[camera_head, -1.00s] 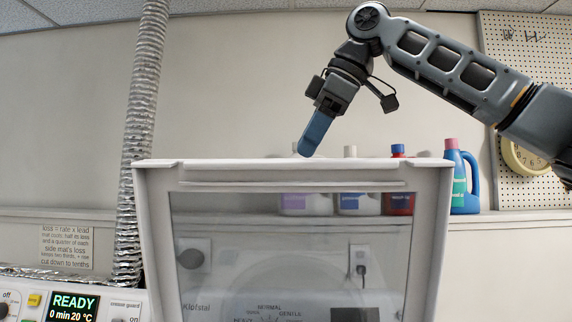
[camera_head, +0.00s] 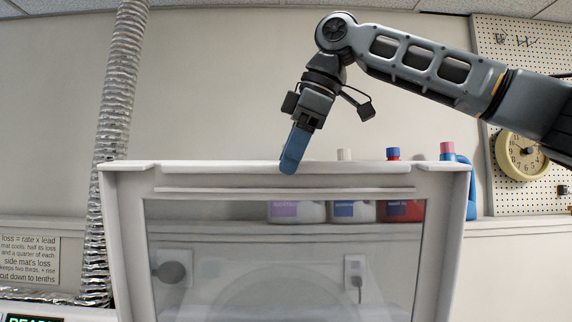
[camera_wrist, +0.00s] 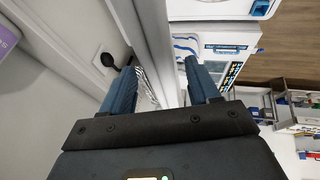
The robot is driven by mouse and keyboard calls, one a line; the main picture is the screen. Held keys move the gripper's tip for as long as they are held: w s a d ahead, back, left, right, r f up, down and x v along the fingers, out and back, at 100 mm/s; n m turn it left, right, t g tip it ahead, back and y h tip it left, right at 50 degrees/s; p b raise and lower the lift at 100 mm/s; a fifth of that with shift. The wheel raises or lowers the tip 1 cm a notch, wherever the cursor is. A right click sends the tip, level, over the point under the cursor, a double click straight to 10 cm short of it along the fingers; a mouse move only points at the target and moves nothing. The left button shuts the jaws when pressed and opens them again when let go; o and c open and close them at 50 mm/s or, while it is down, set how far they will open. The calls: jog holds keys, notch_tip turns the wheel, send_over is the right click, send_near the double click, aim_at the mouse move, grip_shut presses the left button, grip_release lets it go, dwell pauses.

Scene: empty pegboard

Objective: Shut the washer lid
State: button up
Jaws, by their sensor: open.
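The washer lid (camera_head: 130,180) stands raised and upright, a white frame around a clear window. Its top edge runs across the middle of the head view. In the wrist view, the open fingers of my gripper (camera_wrist: 160,68) lie on either side of the lid's white edge (camera_wrist: 152,30), with gaps visible. I cannot tell if either finger touches it. The washer body is mostly hidden in the head view.
Bottles, including a red one (camera_head: 404,209), stand on a ledge behind the lid. A silver duct (camera_head: 112,130) rises at the left. A wall clock (camera_head: 521,157) and pegboard (camera_head: 525,60) are at the right.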

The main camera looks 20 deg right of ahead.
jog(key=shift+x, duration=1.05)
grip_shut()
